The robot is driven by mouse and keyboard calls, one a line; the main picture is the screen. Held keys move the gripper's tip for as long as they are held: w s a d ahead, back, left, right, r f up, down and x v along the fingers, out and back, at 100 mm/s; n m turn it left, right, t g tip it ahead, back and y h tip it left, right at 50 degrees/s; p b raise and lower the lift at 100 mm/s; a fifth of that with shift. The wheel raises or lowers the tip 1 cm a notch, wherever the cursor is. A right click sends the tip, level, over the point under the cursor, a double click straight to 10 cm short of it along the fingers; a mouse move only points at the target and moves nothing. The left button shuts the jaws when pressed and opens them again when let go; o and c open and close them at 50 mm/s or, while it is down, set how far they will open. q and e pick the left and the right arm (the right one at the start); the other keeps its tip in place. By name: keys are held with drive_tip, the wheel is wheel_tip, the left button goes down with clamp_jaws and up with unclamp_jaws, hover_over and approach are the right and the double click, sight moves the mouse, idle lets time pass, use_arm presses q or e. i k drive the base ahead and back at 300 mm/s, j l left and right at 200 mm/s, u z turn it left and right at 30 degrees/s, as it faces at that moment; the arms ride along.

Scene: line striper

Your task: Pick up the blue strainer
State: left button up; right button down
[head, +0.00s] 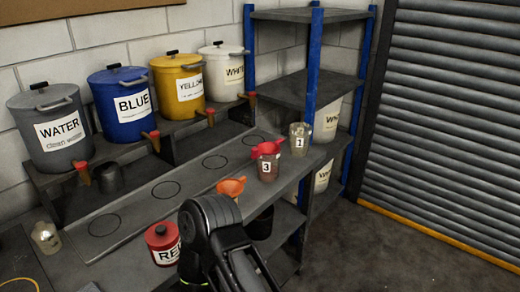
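I can make out no blue strainer in the head view. A red funnel-shaped strainer (267,149) sits on the cup marked 3 (268,168) toward the right end of the bench. An orange funnel-shaped one (231,187) is near the bench's front edge, just above my black arm. That arm rises from the bottom centre and hides part of the bench front and whatever is behind it. No fingertips of either gripper show.
Lidded buckets labelled WATER (58,135), BLUE (125,105), yellow (180,82) and WHITE (224,72) line the back shelf. A red container (163,243) stands left of my arm. A clear cup marked 1 (299,138) is at the right end. Floor at right is clear.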

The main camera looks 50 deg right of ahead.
sight(265, 148)
drive_tip(key=z, duration=1.75)
drive_tip(key=i+l+u, duration=0.1)
drive_tip(key=i+l, duration=0.35)
drive_tip(key=l, duration=0.2)
drive_tip(key=i+l+u, duration=0.15)
drive_tip(key=l, duration=0.2)
drive_tip(key=i+l, duration=0.25)
drive_tip(key=i+l+u, duration=0.15)
drive_tip(key=l, duration=0.3)
drive_tip(key=i+l, duration=0.2)
drive_tip(key=l, duration=0.15)
drive_tip(key=i+l+u, duration=0.15)
drive_tip(key=l, duration=0.25)
drive_tip(key=i, duration=0.05)
